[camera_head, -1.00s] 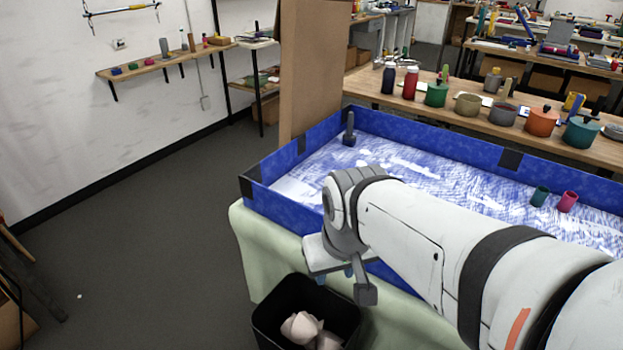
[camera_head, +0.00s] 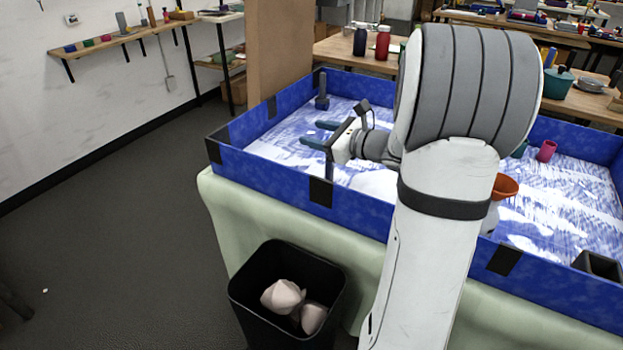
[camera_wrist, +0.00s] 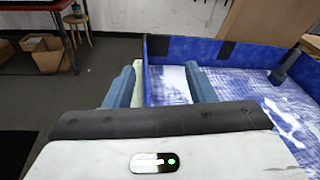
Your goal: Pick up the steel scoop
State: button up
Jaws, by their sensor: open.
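I cannot pick out a steel scoop for certain in either view. My gripper (camera_head: 312,135) is open and empty over the left end of the blue-walled tray (camera_head: 266,188). Its two blue fingers point left in the head view. In the wrist view the fingers of my gripper (camera_wrist: 160,73) stand apart, with the blue tray wall and part of the white-streaked floor behind them. My arm hides much of the tray's middle in the head view.
A dark grey upright piece (camera_head: 321,92) stands in the tray's far left corner. An orange cup (camera_head: 505,186) and a pink cup (camera_head: 546,151) are right of my arm. A black bin (camera_head: 287,300) with pale lumps stands in front. A cardboard sheet (camera_head: 280,50) rises behind.

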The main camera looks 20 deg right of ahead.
jog(key=w+d+f+m+t+h, duration=0.25)
jog(key=d+m, duration=0.25)
jog(key=d, duration=0.3)
notch_tip(320, 180, down, 7)
jog(key=b, duration=0.2)
jog(key=x, duration=0.7)
jog(key=shift+w+d+r+t+h, duration=0.15)
jog(key=shift+d+r+t+h, duration=0.2)
jog(key=shift+t, duration=0.1)
jog(key=shift+c, duration=0.3)
jog(key=shift+p, duration=0.3)
grip_shut()
